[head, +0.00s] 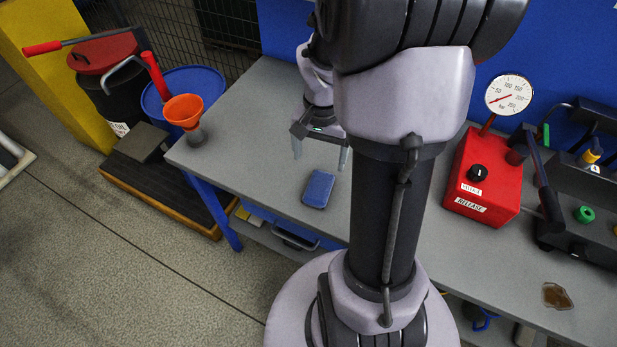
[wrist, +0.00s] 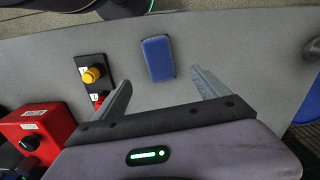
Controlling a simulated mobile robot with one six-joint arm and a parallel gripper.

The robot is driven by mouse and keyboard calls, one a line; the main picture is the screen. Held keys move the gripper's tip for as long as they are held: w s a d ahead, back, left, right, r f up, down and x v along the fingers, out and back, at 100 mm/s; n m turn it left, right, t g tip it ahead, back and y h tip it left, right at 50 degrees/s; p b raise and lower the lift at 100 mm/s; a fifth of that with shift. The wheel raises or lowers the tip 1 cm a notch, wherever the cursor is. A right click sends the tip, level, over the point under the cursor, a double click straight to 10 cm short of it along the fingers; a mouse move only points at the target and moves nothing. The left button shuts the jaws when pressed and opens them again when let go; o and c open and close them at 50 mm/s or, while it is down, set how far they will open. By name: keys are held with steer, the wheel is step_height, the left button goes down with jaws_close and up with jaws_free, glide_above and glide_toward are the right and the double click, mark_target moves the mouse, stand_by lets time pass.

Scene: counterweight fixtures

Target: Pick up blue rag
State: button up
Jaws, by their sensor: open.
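The blue rag (head: 318,189) looks like a small folded block and lies flat on the grey workbench (head: 250,120), left of my arm in the head view. It also shows in the wrist view (wrist: 158,58), just beyond my fingertips and between their lines. My gripper (head: 321,156) is open and empty, above the bench and a little behind the rag in the head view. In the wrist view its two fingers (wrist: 158,86) are spread wide. The rag is fully visible and not touched by the fingers.
An orange funnel (head: 184,111) stands at the bench's left end. A red box with a gauge (head: 482,180) is right of my arm, with a brown spill (head: 557,296) in front. In the wrist view, a yellow-knobbed black fixture (wrist: 91,72) sits left of the rag.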

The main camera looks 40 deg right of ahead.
steer(key=b, duration=0.2)
glide_above(319, 186)
step_height(319, 186, down, 7)
steer(key=shift+w+a, duration=0.1)
step_height(319, 186, down, 5)
steer(key=b, duration=0.3)
steer(key=shift+f, duration=0.1)
steer(key=c, duration=1.5)
